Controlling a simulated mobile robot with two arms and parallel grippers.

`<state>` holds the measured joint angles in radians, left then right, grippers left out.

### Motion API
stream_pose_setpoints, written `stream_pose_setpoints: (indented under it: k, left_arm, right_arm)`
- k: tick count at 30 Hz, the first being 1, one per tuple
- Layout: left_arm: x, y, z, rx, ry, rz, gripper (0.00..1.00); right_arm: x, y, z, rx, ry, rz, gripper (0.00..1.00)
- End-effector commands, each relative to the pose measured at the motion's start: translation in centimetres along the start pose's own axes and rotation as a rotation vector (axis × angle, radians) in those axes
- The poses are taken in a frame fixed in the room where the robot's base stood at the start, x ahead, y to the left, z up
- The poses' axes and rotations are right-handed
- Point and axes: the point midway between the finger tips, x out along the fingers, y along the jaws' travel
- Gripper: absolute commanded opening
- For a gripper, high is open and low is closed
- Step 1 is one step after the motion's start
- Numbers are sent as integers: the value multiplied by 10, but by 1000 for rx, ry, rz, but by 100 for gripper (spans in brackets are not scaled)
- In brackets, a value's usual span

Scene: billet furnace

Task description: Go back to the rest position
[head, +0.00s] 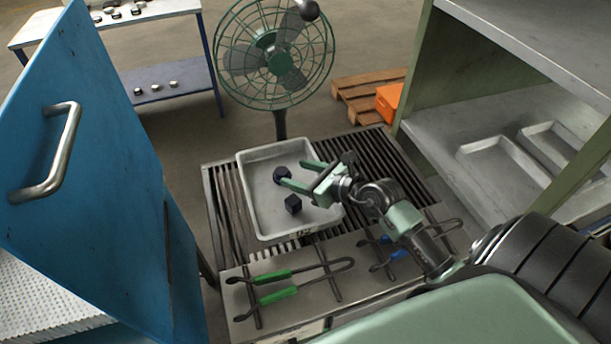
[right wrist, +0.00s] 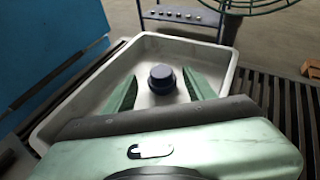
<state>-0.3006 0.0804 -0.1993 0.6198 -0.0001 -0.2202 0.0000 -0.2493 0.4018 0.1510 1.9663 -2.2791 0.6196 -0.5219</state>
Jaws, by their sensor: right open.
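My right gripper (head: 291,172) is open over the grey tray (head: 248,216), its two green fingers apart and pointing left. A dark round billet (head: 281,174) lies in the tray at the fingertips. In the right wrist view the billet (right wrist: 162,79) shows in the gap between the fingers (right wrist: 160,88), with space on both sides. A dark block-shaped billet (head: 293,204) lies in the tray nearer to me, below the gripper. My left gripper is not in view.
The tray stands on a slatted bench (head: 225,215) with green-handled tongs (head: 283,275) and blue-handled tongs (head: 398,254) in front. A fan (head: 275,60) stands behind. A blue door (head: 90,170) is at left, a green-framed shelf unit (head: 500,120) at right.

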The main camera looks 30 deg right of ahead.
Motion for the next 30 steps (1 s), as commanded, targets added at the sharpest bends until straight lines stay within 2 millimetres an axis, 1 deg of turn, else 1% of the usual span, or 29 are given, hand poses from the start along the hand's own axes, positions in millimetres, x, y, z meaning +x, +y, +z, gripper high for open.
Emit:
stream_pose_setpoints:
  k: [1, 3, 6, 23, 26, 30]
  left_arm:
    - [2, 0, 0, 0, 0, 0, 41]
    - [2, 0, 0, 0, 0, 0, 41]
    - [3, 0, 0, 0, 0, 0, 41]
    - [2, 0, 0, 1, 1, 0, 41]
    - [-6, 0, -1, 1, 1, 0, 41]
    - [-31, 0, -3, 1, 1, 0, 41]
  right_arm:
    - [-8, 0, -2, -1, 2, -1, 55]
    - [-15, 0, -1, -2, 1, -1, 55]
    - [-22, 0, 0, -1, 0, 0, 55]
    - [-24, 0, 0, 0, 0, 0, 55]
    - [-27, -1, 8, -1, 0, 0, 55]
    - [-37, -2, 32, 0, 0, 0, 55]
